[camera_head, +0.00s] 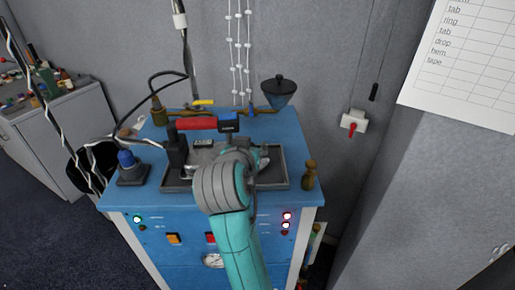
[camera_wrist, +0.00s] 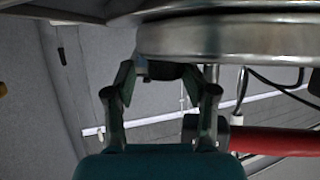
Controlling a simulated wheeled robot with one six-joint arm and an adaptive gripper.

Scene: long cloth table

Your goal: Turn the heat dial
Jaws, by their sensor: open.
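My gripper (camera_wrist: 165,80) is open in the wrist view, with one finger on each side of a small dark knob-like part (camera_wrist: 163,70). That part sits under the edge of a round metal disc (camera_wrist: 235,38). It may be the heat dial, but no marking shows; I cannot tell whether the fingers touch it. In the head view my teal and grey arm reaches over the machine on the blue cabinet (camera_head: 160,205) and hides most of my gripper and the machine's near side. No heat dial can be made out there.
A red handle (camera_head: 197,124) crosses above the machine and shows beside my right finger in the wrist view (camera_wrist: 270,140).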

